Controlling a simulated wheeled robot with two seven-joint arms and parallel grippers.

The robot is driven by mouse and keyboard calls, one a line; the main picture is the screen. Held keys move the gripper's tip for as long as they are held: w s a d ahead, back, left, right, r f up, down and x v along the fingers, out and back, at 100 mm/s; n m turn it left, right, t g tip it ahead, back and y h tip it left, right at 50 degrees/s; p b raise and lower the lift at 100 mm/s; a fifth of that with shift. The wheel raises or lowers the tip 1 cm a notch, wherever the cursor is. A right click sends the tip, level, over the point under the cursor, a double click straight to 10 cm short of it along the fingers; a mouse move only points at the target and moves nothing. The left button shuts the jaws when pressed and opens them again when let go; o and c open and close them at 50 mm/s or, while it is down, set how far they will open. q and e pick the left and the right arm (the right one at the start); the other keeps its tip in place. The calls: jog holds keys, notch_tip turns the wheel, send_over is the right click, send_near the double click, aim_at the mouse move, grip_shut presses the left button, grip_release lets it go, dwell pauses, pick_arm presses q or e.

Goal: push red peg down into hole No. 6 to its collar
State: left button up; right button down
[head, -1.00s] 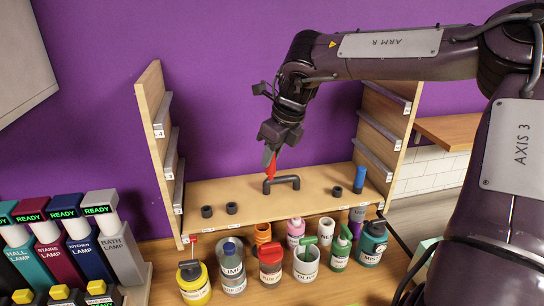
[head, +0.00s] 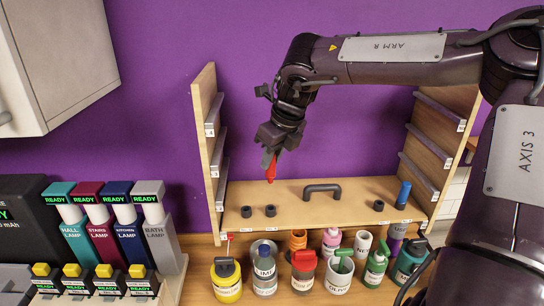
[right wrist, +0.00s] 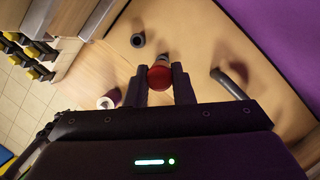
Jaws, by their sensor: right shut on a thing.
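My right gripper (head: 274,150) is shut on the red peg (head: 270,172) and holds it pointing down, above the wooden board (head: 300,212). In the right wrist view the peg's round red end (right wrist: 160,77) sits between the two fingers. Two dark ring-shaped sockets stand at the board's left, a left one (head: 246,211) and a right one (head: 270,210). The peg hangs roughly over the right one, with a visible gap. A third dark socket (head: 378,205) is at the right. No hole numbers are readable. My left gripper is not in view.
A dark handle (head: 322,190) rises from the board right of the peg. A blue peg (head: 403,195) stands at the right end. Side shelf walls (head: 205,130) flank the board. Several bottles and pots, including a yellow one (head: 227,290), stand in front. Lamp units (head: 160,240) stand left.

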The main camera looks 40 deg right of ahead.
aim_at(274, 175)
jog(key=shift+f+b, duration=2.2)
jog(key=shift+f, duration=1.2)
jog(key=shift+f+b, duration=0.9)
jog(key=shift+f, duration=0.65)
jog(key=c, duration=1.2)
grip_release()
jog(key=shift+o, duration=0.2)
jog(key=shift+r, duration=0.1)
jog(key=shift+s+r+b, duration=0.15)
jog(key=shift+r+b, duration=0.2)
jog(key=shift+r, duration=0.05)
jog(key=b+v, duration=0.1)
jog(key=v, duration=0.5)
jog(key=shift+s+r+b, duration=0.15)
jog(key=shift+r+b, duration=0.2)
jog(key=shift+b, duration=0.05)
